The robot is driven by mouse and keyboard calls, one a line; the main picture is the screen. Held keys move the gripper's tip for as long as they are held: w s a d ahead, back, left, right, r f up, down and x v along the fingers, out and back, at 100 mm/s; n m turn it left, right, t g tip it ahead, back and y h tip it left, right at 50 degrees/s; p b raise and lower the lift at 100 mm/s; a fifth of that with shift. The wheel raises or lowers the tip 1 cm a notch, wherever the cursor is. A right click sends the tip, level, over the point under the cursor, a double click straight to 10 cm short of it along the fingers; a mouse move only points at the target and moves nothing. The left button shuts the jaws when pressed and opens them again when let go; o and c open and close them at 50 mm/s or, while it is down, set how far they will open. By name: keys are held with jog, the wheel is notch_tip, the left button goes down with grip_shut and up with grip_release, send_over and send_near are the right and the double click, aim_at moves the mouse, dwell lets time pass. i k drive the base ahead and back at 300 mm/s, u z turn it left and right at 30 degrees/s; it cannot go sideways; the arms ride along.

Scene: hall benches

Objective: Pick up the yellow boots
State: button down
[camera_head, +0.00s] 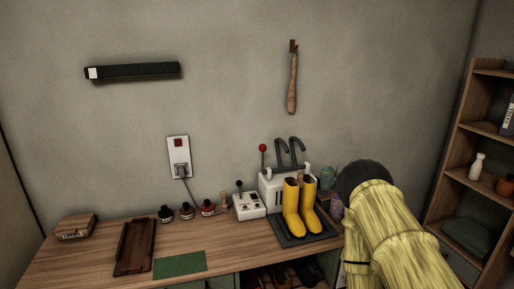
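The yellow boots (301,209) stand upright side by side on a dark mat (287,241) at the right part of the wooden bench. Their dark openings face up and their toes point toward the front. My arm, in a pale yellow cover with a dark rounded part, fills the lower right, just right of the boots. My gripper does not show in this view, so its fingers cannot be seen.
A white box with grey hooks (272,186) stands right behind the boots. A white control box with a lever (249,206) is to their left, beside several small jars. A brown tray (135,247) and green mat (180,265) lie further left. Shelves (470,185) stand at right.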

aim_at(299, 216)
jog(key=u, duration=3.5)
jog(key=k, duration=2.7)
jog(key=z, duration=1.4)
jog(key=i, duration=0.4)
jog(key=u, duration=0.05)
